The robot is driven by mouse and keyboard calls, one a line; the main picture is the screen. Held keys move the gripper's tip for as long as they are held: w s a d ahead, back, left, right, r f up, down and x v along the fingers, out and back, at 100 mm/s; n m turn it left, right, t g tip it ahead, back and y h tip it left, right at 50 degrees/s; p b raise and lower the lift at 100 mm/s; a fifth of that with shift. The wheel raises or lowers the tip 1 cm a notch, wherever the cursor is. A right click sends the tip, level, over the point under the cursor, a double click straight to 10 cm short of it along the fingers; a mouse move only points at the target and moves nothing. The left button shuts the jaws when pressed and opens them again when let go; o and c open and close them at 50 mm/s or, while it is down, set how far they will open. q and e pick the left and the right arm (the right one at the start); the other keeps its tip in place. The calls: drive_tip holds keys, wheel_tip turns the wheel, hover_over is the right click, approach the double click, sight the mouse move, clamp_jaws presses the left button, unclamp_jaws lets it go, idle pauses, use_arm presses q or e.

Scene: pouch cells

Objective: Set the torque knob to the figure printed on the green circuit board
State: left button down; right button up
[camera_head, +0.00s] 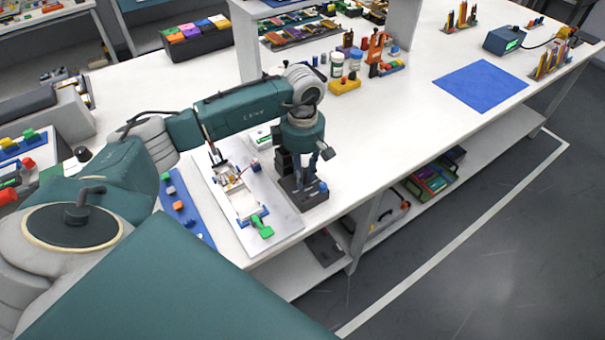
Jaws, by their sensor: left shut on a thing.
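My left gripper (307,178) reaches down over a dark device (316,199) at the right edge of a white board on the bench. Its fingers are shut low on the device, around what appears to be the torque knob; the knob itself is hidden by the fingers. A small blue part (323,187) shows beside the fingertips, on the device. No figure can be read on the device. I cannot make out the green circuit board or its printed figure for certain at this size. My right gripper is not in view.
The white board (272,216) carries a small fixture with a green clamp handle (262,227). A blue mat with small blocks (187,212) lies left of it.

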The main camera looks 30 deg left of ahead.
use_arm(q)
drive_tip(key=n+b, duration=0.1)
drive_tip(key=n, duration=0.3)
drive_tip(key=shift+w+b, duration=0.1)
drive_tip(key=shift+b, duration=0.3)
drive_tip(key=shift+n+b, duration=0.55)
drive_tip(key=shift+n, duration=1.55)
drive_tip(key=shift+r, duration=0.1)
drive_tip(key=c, duration=1.5)
unclamp_jaws()
wheel_tip(320, 180, up, 12)
drive_tip(key=shift+f, duration=0.1)
